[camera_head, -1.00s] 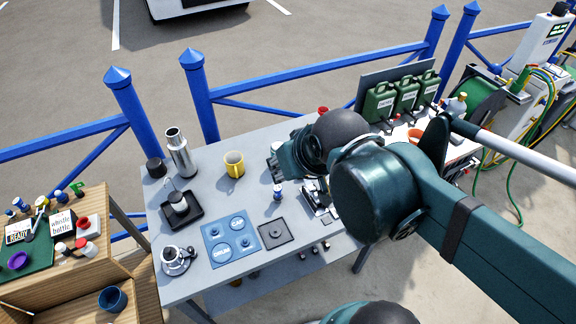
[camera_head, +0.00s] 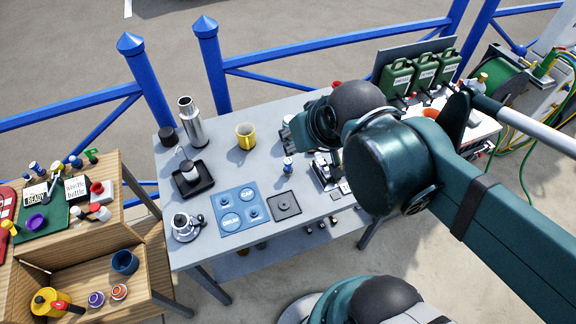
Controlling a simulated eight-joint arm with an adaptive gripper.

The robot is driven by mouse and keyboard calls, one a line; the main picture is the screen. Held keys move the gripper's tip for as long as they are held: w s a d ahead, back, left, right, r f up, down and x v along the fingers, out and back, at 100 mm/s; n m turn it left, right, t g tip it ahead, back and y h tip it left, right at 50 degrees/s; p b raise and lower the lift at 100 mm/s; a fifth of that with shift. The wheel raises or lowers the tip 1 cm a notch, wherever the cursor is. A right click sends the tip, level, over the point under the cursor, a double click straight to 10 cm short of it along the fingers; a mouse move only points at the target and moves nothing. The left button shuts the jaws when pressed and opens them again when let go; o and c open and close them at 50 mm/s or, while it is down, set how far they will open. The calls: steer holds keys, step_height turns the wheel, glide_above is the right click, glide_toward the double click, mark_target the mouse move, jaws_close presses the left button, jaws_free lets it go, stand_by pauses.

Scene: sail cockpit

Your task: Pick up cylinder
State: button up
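Several things on the grey table (camera_head: 225,172) are cylinder-shaped, and I cannot tell which one the task names. A tall silver flask (camera_head: 192,124) stands upright at the back left. A small white-topped cylinder (camera_head: 190,170) stands on a black tray (camera_head: 194,184) in front of it. A small blue and white piece (camera_head: 288,166) stands upright near the table's middle. My gripper (camera_head: 288,135) is above the table, right of the yellow mug (camera_head: 245,136) and beyond the small blue and white piece. My own arm hides most of it, so its fingers are unclear.
A blue board with round marks (camera_head: 237,216) and a dark square plate (camera_head: 284,206) lie at the table's front. A white cup on a saucer (camera_head: 184,227) stands left. Green cans (camera_head: 396,78) stand back right. A wooden shelf (camera_head: 150,262) is left, a blue fence (camera_head: 100,125) behind.

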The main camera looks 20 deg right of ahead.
stand_by(0.3)
steer(key=shift+o, duration=1)
steer(key=shift+w, duration=0.1)
steer(key=m+g+b, duration=0.2)
steer(key=m+g, duration=0.5)
steer(key=m, duration=1.2)
glide_above(289, 161)
step_height(289, 161, down, 22)
steer(key=shift+r, duration=0.25)
steer(key=shift+w+f+m, duration=0.15)
steer(key=shift+f+m, duration=0.25)
steer(key=shift+f, duration=0.3)
